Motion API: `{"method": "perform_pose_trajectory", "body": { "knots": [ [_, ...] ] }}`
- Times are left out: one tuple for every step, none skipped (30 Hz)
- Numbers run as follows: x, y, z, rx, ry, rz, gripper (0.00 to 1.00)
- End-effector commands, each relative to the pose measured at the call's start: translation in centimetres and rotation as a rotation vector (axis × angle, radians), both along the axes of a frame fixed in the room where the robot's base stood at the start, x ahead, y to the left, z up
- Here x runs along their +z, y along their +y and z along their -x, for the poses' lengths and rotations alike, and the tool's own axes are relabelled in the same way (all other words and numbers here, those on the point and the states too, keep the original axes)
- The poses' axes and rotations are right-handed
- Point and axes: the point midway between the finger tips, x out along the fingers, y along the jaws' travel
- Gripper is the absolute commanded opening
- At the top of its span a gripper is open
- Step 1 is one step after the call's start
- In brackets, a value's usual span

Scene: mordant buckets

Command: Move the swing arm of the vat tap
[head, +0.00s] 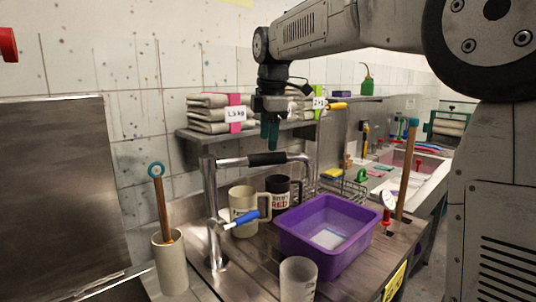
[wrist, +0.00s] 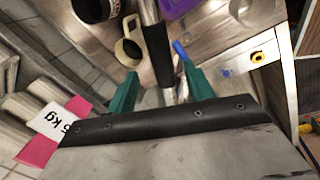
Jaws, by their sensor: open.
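The vat tap has a steel post (head: 212,215) with a blue lever (head: 246,217). Its swing arm (head: 232,162) runs to the right from the post top, with a black sleeve (head: 267,159) around its middle. My gripper (head: 269,146) has green fingers pointing down, just above the sleeve in the head view. In the wrist view my open gripper (wrist: 158,70) has a finger on either side of the black sleeve (wrist: 157,52), with gaps on both sides. The blue lever (wrist: 181,50) shows by the right fingertip. I see no contact with the sleeve.
A purple tub (head: 325,232) stands below the tap's right end. Cream (head: 243,209) and black mugs (head: 283,191) stand behind the tap. A clear beaker (head: 298,279) is in front, and a holder with a wooden-handled tool (head: 171,262) at left. A shelf (head: 250,131) with folded cloth is behind my gripper.

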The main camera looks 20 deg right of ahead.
Motion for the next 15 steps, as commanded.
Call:
{"method": "perform_pose_trajectory", "body": {
  "knots": [
    [-1.0,0.0,-0.1,-0.001,0.005,0.001,0.52],
    [-1.5,0.0,-0.2,-0.001,0.004,0.000,0.52],
    [-2.1,-0.1,-0.3,-0.001,0.004,0.000,0.52],
    [-2.6,-0.1,-0.4,-0.001,0.005,0.001,0.52],
    [-3.0,-0.1,-0.5,-0.002,0.003,-0.001,0.52],
    [-3.6,-0.1,-0.6,-0.002,0.004,-0.001,0.52],
    [-4.0,-0.1,-0.7,-0.002,0.004,-0.001,0.52],
    [-4.3,-0.1,-0.8,-0.002,0.003,-0.001,0.52],
    [-4.6,-0.1,-0.8,-0.002,0.002,0.000,0.52],
    [-4.9,-0.1,-0.9,-0.002,0.002,0.000,0.52],
    [-5.0,-0.1,-0.9,-0.002,0.002,0.000,0.52],
    [-5.2,0.0,-1.0,-0.002,0.001,0.000,0.52],
    [-5.3,0.0,-1.0,-0.002,0.001,0.000,0.52],
    [-5.4,0.0,-1.0,-0.002,0.000,0.000,0.52],
    [-5.5,0.0,-1.0,-0.002,0.000,0.000,0.52]
  ]
}}
